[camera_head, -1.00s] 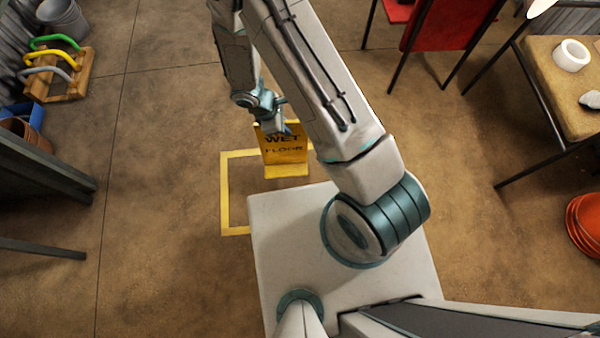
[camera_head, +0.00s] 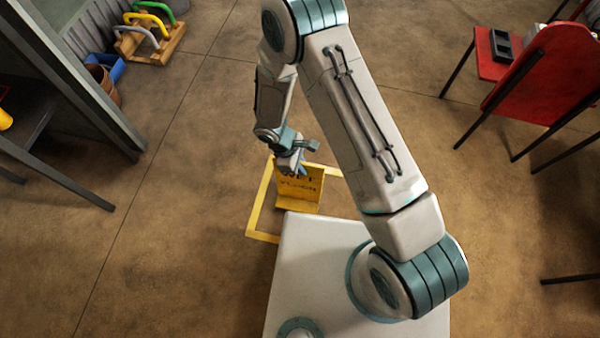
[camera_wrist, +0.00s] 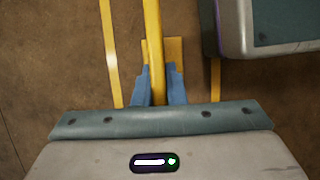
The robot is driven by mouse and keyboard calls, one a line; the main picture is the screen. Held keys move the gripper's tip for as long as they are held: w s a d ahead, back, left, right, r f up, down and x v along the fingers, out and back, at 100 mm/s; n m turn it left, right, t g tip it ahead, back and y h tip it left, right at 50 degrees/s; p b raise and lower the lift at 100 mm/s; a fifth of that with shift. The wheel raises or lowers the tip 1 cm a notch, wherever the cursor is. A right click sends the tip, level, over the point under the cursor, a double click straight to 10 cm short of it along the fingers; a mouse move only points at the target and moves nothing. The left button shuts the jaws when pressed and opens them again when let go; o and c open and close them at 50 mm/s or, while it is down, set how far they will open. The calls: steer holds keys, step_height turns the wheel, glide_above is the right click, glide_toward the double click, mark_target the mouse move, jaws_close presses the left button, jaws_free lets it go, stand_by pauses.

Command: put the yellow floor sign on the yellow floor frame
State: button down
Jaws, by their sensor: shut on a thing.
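The yellow floor sign (camera_head: 299,191) with dark lettering stands roughly upright in the head view, its flat foot toward my base. My gripper (camera_head: 297,168) is at its top edge, shut on it. In the wrist view the blue fingertips (camera_wrist: 158,88) clamp the sign's thin top edge (camera_wrist: 153,40) from both sides. The yellow floor frame (camera_head: 259,205) is a taped outline on the floor. The sign appears over the area inside the outline. Whether its foot touches the floor is unclear. My base and arm hide part of the frame.
A red chair (camera_head: 545,75) stands at the right, with thin dark legs. A dark table (camera_head: 40,125) is at the left. A wooden rack with coloured handles (camera_head: 150,38) and a blue bin (camera_head: 108,66) stand at the back left. Open floor lies left of the frame.

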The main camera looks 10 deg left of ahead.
steer(key=b, duration=0.2)
glide_above(299, 182)
steer(key=shift+w+d+f, duration=0.15)
steer(key=shift+f, duration=0.9)
steer(key=shift+w+d+f, duration=0.1)
steer(key=shift+w+f, duration=0.05)
steer(key=shift+f, duration=0.85)
steer(key=shift+f, duration=0.25)
steer(key=c, duration=1.5)
jaws_free()
steer(key=shift+r, duration=0.1)
